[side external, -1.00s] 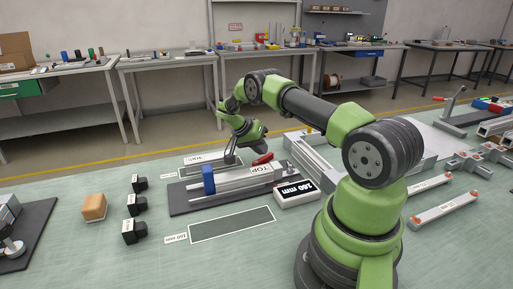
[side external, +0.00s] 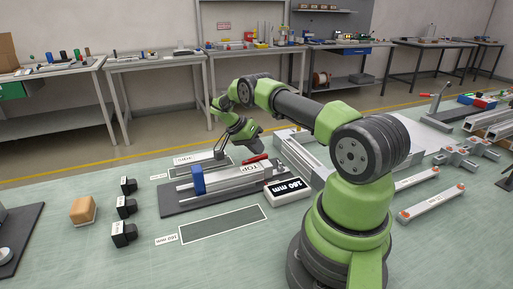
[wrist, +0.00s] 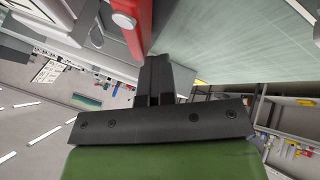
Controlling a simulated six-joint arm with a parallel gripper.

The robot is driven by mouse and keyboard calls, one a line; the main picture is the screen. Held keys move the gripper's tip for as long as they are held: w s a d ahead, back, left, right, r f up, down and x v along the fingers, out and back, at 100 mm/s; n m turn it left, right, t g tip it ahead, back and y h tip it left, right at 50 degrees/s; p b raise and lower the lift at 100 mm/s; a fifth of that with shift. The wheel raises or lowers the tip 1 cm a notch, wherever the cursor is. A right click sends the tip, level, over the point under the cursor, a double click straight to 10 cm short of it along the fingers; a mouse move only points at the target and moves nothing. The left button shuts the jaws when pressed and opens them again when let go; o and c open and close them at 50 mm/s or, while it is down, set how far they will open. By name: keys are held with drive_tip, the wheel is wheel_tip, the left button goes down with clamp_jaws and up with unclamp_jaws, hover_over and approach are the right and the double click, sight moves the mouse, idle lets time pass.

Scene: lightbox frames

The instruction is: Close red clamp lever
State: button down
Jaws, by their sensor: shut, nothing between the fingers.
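The red clamp lever (side external: 256,159) sits at the back of the metal fixture marked TOP (side external: 240,172), near its right end, and looks low and slightly tilted. In the wrist view the red lever (wrist: 138,22) runs down from the top edge, close beside my fingertips. My gripper (side external: 219,154) is at the back of the fixture, left of the lever. In the wrist view my gripper (wrist: 156,62) has its fingers together with nothing between them. I cannot tell whether they touch the lever.
A blue block (side external: 197,180) stands at the fixture's left end. A display box reading 160 mm (side external: 286,191) sits at its right front. Black blocks (side external: 124,208) and a tan block (side external: 82,210) lie to the left. A dark marked strip (side external: 222,224) in front is bare.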

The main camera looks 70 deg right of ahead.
drive_tip(key=v, duration=0.7)
drive_tip(key=shift+r, duration=0.2)
drive_tip(key=shift+w+a, duration=0.1)
drive_tip(key=shift+w, duration=0.05)
drive_tip(key=a+r+n+t+y, duration=0.1)
drive_tip(key=a+r+n+t, duration=0.3)
drive_tip(key=a+r, duration=0.5)
drive_tip(key=a+r+n+t, duration=0.3)
drive_tip(key=a+r+n, duration=0.25)
drive_tip(key=r, duration=0.55)
drive_tip(key=s+a+r+n+t+y, duration=0.2)
drive_tip(key=s+a+n+t+y, duration=0.2)
drive_tip(key=s+a, duration=1.1)
drive_tip(key=s+n+t, duration=0.2)
drive_tip(key=n, duration=0.1)
drive_tip(key=shift+a+r+t+y, duration=0.25)
drive_tip(key=shift+a+t+y, duration=0.05)
drive_tip(key=shift+a+y, duration=0.1)
